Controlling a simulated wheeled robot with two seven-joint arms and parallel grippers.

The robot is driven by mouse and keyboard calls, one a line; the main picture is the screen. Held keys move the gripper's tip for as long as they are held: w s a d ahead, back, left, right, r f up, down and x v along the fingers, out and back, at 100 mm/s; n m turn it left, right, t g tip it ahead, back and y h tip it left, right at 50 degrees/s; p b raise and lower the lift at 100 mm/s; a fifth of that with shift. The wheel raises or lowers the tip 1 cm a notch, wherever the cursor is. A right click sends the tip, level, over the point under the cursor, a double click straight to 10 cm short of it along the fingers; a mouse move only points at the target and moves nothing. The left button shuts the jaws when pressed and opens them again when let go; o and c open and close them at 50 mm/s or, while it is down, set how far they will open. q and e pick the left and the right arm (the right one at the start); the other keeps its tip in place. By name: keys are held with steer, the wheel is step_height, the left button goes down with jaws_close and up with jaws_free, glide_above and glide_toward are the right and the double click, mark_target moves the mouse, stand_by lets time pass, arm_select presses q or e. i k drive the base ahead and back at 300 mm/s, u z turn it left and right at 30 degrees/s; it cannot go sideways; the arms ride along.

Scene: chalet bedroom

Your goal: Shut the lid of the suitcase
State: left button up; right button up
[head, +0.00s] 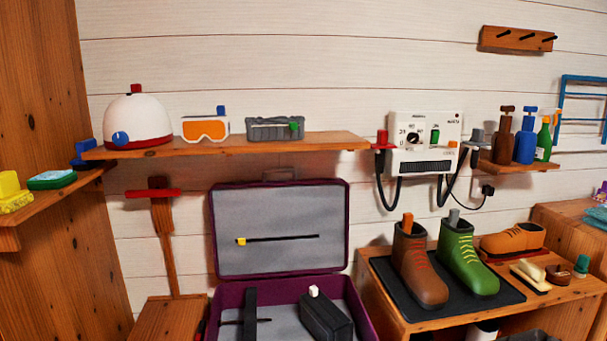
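The purple suitcase (231,296) stands open below the wall shelf, its near part cut off by the bottom edge of the head view. Its lid (280,209) is raised, upright against the wall side, with a grey lining and a black strap (285,239) with a yellow end across it. A handle shows at the lid's top edge. Inside the base are a dark upright item (250,312) and a dark box-like item (326,317) with a white piece on top. Neither of my grippers is in view.
A wooden shelf (240,146) with a white helmet (137,121), goggles (206,129) and a grey case (275,128) runs above the lid. Right of the suitcase, a wooden table (385,295) holds brown and green boots. A wooden stand (165,319) is on the left.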

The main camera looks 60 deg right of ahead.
mark_target(294, 226)
steer(key=z, duration=1.3)
